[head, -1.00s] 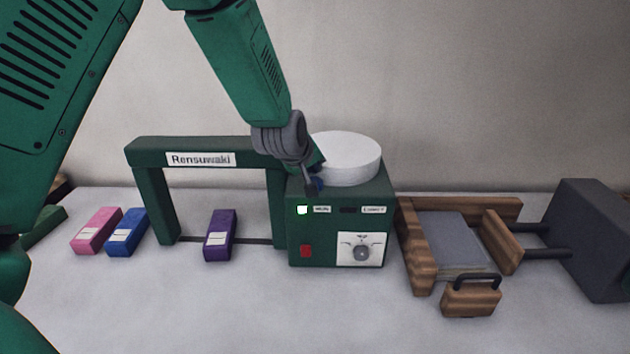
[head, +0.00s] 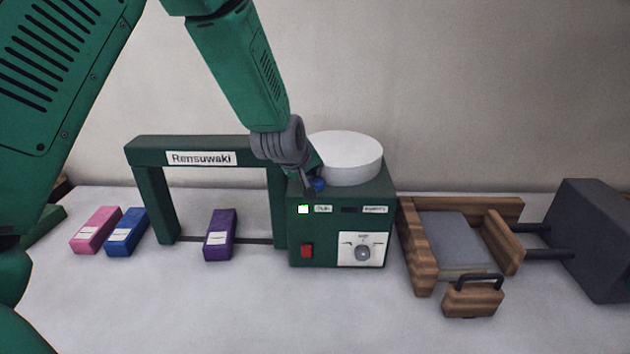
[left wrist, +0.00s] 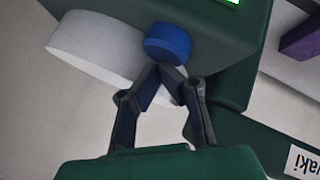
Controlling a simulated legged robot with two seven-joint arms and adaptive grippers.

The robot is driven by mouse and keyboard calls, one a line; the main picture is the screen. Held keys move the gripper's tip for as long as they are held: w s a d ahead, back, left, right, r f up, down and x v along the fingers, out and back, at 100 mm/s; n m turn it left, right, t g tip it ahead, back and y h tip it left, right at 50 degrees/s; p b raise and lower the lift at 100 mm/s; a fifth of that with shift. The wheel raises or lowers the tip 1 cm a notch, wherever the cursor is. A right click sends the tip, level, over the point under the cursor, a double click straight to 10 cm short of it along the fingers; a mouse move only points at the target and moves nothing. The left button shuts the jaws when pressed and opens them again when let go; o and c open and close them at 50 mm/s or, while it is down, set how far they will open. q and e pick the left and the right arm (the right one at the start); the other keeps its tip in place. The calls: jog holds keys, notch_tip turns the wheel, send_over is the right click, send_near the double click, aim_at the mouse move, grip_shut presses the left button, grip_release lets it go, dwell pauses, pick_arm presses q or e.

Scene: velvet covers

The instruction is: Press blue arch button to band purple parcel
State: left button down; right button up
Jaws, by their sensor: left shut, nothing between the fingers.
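The green arch machine (head: 153,200) stands on the table, with a control box (head: 340,195) at its right. The purple parcel (head: 221,235) lies under the arch, across the dark slot. The blue button (head: 319,184) is on top of the box, partly hidden by my left gripper (head: 310,187). The blue button shows more clearly in the left wrist view (left wrist: 168,43). There my left gripper (left wrist: 168,72) is shut and empty, its tips right at the button's edge; I cannot tell if they touch it. My right gripper is not in view.
A white round roll (head: 346,158) sits on the box behind the button. Pink (head: 96,231) and blue (head: 127,233) parcels lie left of the arch. A wooden frame with a grey pad (head: 412,255) and a dark block (head: 592,240) stand at the right. The front table is clear.

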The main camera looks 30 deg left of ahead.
aim_at(314, 180)
pick_arm(q)
jog(key=shift+a+f, duration=0.1)
jog(key=shift+f, duration=0.05)
jog(key=shift+d+f, duration=0.15)
jog(key=shift+d, duration=0.2)
jog(key=shift+a, duration=0.1)
dwell(0.3)
jog(key=shift+r, duration=0.35)
jog(key=shift+r+p, duration=0.6)
jog(key=shift+p, duration=0.15)
jog(key=shift+w, duration=0.1)
notch_tip(314, 180, up, 5)
jog(key=p, duration=0.4)
